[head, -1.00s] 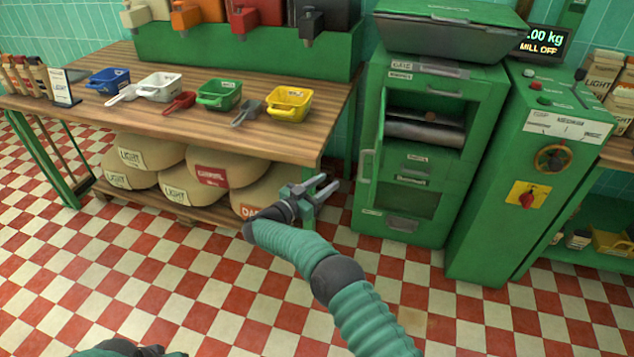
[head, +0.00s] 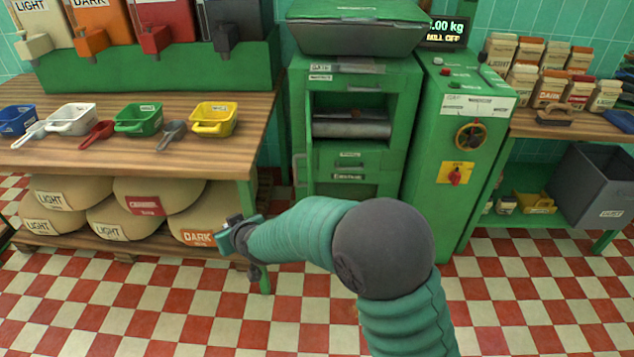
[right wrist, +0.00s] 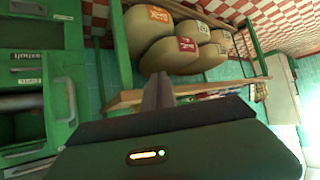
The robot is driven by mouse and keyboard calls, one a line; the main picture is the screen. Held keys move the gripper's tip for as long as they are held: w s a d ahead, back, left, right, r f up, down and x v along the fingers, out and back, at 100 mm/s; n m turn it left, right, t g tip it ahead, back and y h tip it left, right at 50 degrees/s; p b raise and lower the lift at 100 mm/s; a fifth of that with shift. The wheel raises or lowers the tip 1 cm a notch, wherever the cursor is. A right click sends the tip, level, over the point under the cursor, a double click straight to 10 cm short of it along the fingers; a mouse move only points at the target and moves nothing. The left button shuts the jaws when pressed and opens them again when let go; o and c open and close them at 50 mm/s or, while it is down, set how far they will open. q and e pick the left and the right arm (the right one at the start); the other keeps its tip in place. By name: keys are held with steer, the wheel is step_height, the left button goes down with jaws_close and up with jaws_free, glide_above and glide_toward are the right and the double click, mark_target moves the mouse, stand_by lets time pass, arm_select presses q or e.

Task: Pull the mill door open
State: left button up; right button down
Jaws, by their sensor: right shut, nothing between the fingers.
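The green mill (head: 408,130) stands in the middle of the head view. Its upper opening is uncovered and a grey roller (head: 350,130) shows inside. The mill door (head: 299,130) appears swung out at the left side of the opening, seen nearly edge-on, with a pale handle (head: 298,170) low on it. A pale handle also shows in the right wrist view (right wrist: 68,100), at left. My right gripper (head: 228,236) is in front of the wooden table's right end, left of the mill and apart from the door. Its fingers (right wrist: 158,92) are shut and empty. My left gripper is out of view.
The wooden table (head: 150,165) at left holds coloured scoop trays, with sacks (head: 155,195) on its lower shelf. A green control cabinet (head: 440,190) stands right of the mill; its display (head: 445,31) reads MILL OFF. A grey crate (head: 600,185) is at right. The checkered floor in front is clear.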

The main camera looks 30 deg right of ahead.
steer(key=s+d+f+m+g+h, duration=0.1)
steer(key=s+d+f+m+g, duration=0.15)
steer(key=s+d, duration=0.4)
steer(key=s+d+f+m+g, duration=0.1)
steer(key=s+d+f+g, duration=0.2)
steer(key=s, duration=0.7)
steer(key=w+d+m+t+h+p, duration=0.1)
steer(key=w+d+m+t+h, duration=0.1)
steer(key=w+d+m+t, duration=0.65)
steer(key=w+d+m+t+h, duration=0.3)
steer(key=w+d+m, duration=0.2)
steer(key=d+m, duration=0.7)
steer(key=w+r+n+b, duration=0.1)
steer(key=w+n+b, duration=0.1)
steer(key=w, duration=0.9)
steer(key=shift+w+d+r+b, duration=0.15)
steer(key=shift+w+d+b, duration=0.15)
steer(key=shift+b, duration=0.15)
